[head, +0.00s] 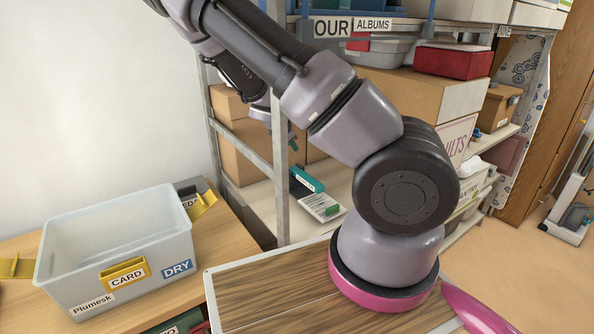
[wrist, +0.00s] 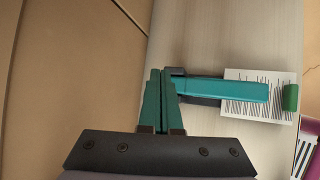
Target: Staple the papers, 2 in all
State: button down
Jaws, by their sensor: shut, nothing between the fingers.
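A teal stapler with a dark base (wrist: 222,90) lies on a pale shelf board in the wrist view. It also shows in the head view (head: 306,180). Its right end overlaps the left part of the papers (wrist: 250,112), white with dark printed lines. The papers also show in the head view (head: 321,205); I cannot tell how many sheets there are. A green piece (wrist: 290,97) sits at their right edge. My gripper (wrist: 160,72) is shut and empty, its teal fingertips at the stapler's left end. I cannot tell whether they touch it.
Cardboard boxes (wrist: 60,75) line the left of the wrist view. In the head view a metal shelf post (head: 280,170) stands beside the stapler. A clear bin (head: 120,245) labelled CARD and DRY stands on the wooden table at left. A striped item (wrist: 307,150) lies at lower right.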

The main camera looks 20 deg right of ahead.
dwell(0.5)
jog(key=shift+a+r, duration=0.1)
jog(key=shift+r, duration=1.8)
jog(key=shift+s+f, duration=0.15)
jog(key=shift+f, duration=1.3)
jog(key=shift+s+f, duration=0.2)
jog(key=shift+f, duration=1.3)
jog(key=shift+s+f, duration=0.15)
jog(key=shift+f, duration=1.3)
jog(key=shift+f, duration=0.4)
